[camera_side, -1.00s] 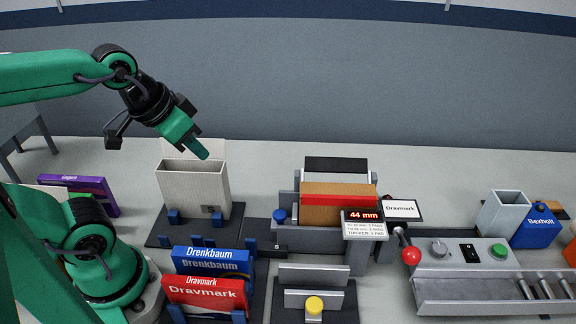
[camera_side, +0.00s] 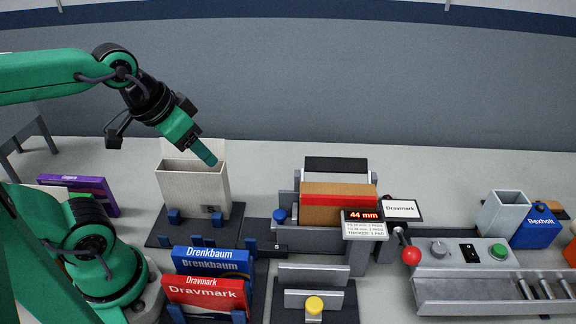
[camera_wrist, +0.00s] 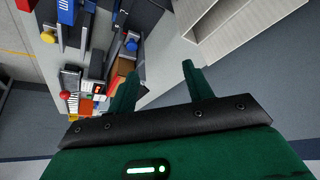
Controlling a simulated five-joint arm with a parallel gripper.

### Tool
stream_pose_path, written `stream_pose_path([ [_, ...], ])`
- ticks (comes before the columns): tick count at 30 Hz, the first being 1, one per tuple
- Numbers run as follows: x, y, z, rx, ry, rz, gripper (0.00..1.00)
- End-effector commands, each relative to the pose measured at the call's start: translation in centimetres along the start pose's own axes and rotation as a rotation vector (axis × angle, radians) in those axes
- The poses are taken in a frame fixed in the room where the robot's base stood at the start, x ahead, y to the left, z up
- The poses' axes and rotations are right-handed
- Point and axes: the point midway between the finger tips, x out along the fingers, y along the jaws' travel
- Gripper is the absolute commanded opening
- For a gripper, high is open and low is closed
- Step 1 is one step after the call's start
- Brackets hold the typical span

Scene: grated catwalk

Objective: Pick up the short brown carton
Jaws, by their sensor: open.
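A brown carton (camera_side: 330,215) stands in the grey holder (camera_side: 318,237) at the middle of the side view. A red strip crosses it near the top; I cannot tell whether this is part of it. A brown patch shows past my left finger in the wrist view (camera_wrist: 123,70), small and partly hidden. My gripper (camera_side: 206,153) is at upper left, over the open pale box (camera_side: 190,190), well apart from the brown carton. In the wrist view both fingers of my gripper (camera_wrist: 158,77) are spread with nothing between them.
A black-topped white block (camera_side: 337,165) stands behind the brown carton. A display reading 44 mm (camera_side: 363,215) and a red-knobbed lever (camera_side: 411,256) stand at its right. Blue (camera_side: 212,262) and red (camera_side: 205,293) Drenkbaum and Dravmark boxes stand front left. The back of the table is clear.

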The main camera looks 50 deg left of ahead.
Motion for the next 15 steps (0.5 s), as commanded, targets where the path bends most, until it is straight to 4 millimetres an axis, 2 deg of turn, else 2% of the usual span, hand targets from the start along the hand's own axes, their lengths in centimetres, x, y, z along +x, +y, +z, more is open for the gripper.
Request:
stream_pose_path([
  [8, -0.1, 0.8, -2.0, 0.058, -0.040, 0.015, 0.51],
  [15, 0.4, 2.5, -5.7, 0.167, -0.111, 0.043, 0.51],
])
